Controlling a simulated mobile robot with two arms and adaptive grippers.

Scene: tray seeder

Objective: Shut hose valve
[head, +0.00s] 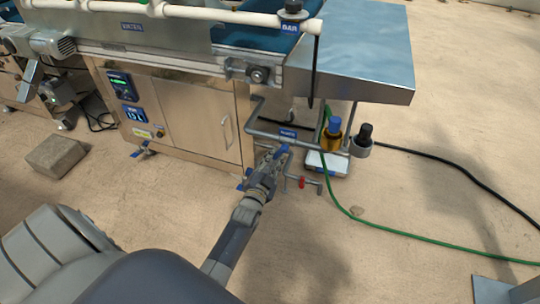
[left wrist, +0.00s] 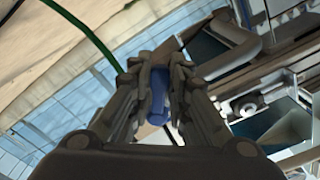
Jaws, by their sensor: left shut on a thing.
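The hose valve has a blue lever handle (head: 281,151) on the grey pipework at the machine's right end. My left gripper (head: 270,166) is at this handle, its fingers pointing up and away from me. In the left wrist view, the fingers (left wrist: 158,82) are closed around the blue handle (left wrist: 158,92), which shows upright between them. The fingers hide part of the handle and the valve body. A green hose (head: 340,205) runs down beside the pipes and off to the right; it also shows in the left wrist view (left wrist: 92,35). My right gripper is not in view.
A red valve handle (head: 302,183) sits on a lower pipe close to the right of my gripper. A brass regulator with a blue knob (head: 332,130) and a black-knobbed fitting (head: 364,140) stand farther right. The steel cabinet (head: 185,115) is to the left.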

